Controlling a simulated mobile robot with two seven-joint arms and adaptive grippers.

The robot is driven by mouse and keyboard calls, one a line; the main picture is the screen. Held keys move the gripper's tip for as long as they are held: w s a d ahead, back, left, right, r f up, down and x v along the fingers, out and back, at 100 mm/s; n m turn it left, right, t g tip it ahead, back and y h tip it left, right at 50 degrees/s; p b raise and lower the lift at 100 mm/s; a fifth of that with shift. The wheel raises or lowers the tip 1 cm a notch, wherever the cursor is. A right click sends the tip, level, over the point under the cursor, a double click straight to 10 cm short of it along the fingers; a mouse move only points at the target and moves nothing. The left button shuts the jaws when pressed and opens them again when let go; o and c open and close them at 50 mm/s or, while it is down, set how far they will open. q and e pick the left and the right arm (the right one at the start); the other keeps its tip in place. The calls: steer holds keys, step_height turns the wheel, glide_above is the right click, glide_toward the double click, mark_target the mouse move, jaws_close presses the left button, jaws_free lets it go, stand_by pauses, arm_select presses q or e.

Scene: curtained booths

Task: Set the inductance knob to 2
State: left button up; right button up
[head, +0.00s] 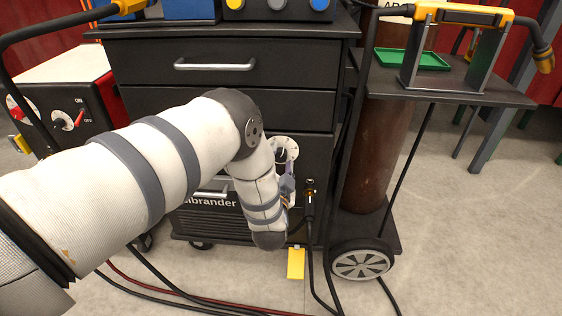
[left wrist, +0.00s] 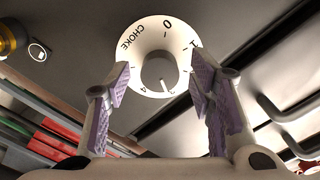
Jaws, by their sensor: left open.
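The inductance knob (left wrist: 160,72) is a grey round knob on a white dial (left wrist: 132,52) marked CHOKE, 0, 1 and 4. Other marks are hidden by my fingers or hard to read. A pale mark shows on the knob's lower edge; I cannot tell exactly which number it points at. In the head view the dial (head: 291,145) is on the dark cabinet front, partly behind my arm. My left gripper (left wrist: 162,100) is open, its purple-padded fingers apart on either side of the knob; contact cannot be told. My right gripper is not in view.
The dark cabinet (head: 290,65) has drawers with bar handles (head: 215,64). A cable plug (head: 310,195) sits just right of my left gripper. A wheeled cart (head: 455,85) with a brown cylinder (head: 380,150) stands at right. Cables lie on the floor. A yellow pedal (head: 296,263) is below.

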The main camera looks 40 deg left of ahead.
arm_select(q)
steer(key=shift+w+a, duration=0.15)
steer(key=shift+w, duration=0.15)
steer(key=shift+c, duration=0.6)
steer(key=c, duration=1)
steer(key=shift+c, duration=0.2)
steer(key=shift+n, duration=0.3)
steer(key=n+p, duration=0.1)
steer(key=n, duration=0.2)
steer(key=shift+n, duration=0.4)
steer(key=n+p, duration=0.1)
steer(key=n, duration=0.4)
steer(key=shift+n, duration=0.3)
